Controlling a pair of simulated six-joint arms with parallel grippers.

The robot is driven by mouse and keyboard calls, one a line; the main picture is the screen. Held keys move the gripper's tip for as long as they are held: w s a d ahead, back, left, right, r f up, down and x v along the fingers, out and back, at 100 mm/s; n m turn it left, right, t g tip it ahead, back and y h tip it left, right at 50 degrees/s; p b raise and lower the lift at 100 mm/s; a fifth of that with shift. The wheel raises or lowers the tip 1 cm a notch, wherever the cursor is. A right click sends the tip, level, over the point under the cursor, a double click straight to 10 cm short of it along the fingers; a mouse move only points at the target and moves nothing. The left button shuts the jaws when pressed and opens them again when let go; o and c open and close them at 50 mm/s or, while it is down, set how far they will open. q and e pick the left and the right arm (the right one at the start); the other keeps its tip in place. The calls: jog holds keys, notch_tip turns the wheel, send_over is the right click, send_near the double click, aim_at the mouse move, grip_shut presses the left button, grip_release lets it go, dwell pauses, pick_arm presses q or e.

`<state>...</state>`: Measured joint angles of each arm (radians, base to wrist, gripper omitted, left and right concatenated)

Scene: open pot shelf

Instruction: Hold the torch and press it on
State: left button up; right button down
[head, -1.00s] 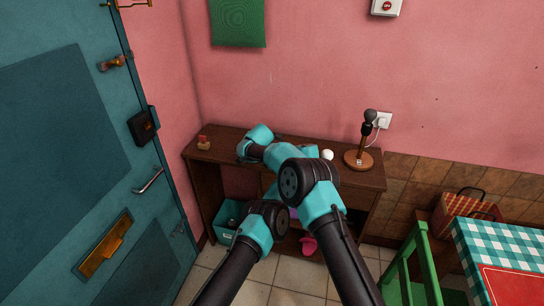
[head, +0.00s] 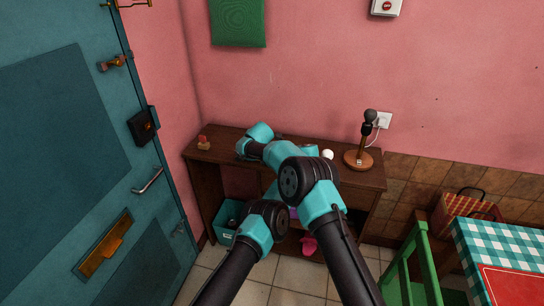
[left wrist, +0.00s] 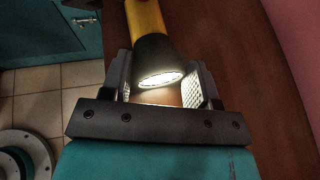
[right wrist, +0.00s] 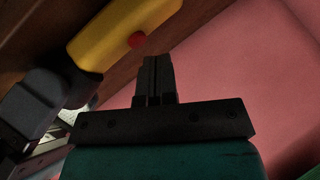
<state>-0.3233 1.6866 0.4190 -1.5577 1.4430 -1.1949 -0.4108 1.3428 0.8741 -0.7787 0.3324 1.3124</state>
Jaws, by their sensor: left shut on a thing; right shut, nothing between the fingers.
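The torch has a yellow body (right wrist: 110,38), a red button (right wrist: 137,40) and a black head (left wrist: 155,55). In the left wrist view its lens (left wrist: 160,78) glows bright white. My left gripper (left wrist: 165,88) is shut on the torch, its pads on either side of the black head. In the right wrist view my right gripper (right wrist: 154,65) is shut and empty, its fingertips just beside the yellow body near the red button. I cannot tell whether they touch it. In the head view my arms hide the torch and both gripper tips.
A wooden shelf table (head: 352,178) stands against the pink wall. A lamp (head: 362,145) stands on its right and a small red-topped object (head: 203,143) on its left. A teal bin (head: 226,222) sits below. A green chair (head: 420,265) is at right, a door (head: 60,130) at left.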

jog(key=shift+r, duration=0.1)
jog(key=shift+r, duration=2.9)
pick_arm(q)
jog(key=o, duration=1.1)
jog(key=v, duration=1.2)
jog(key=shift+f, duration=0.1)
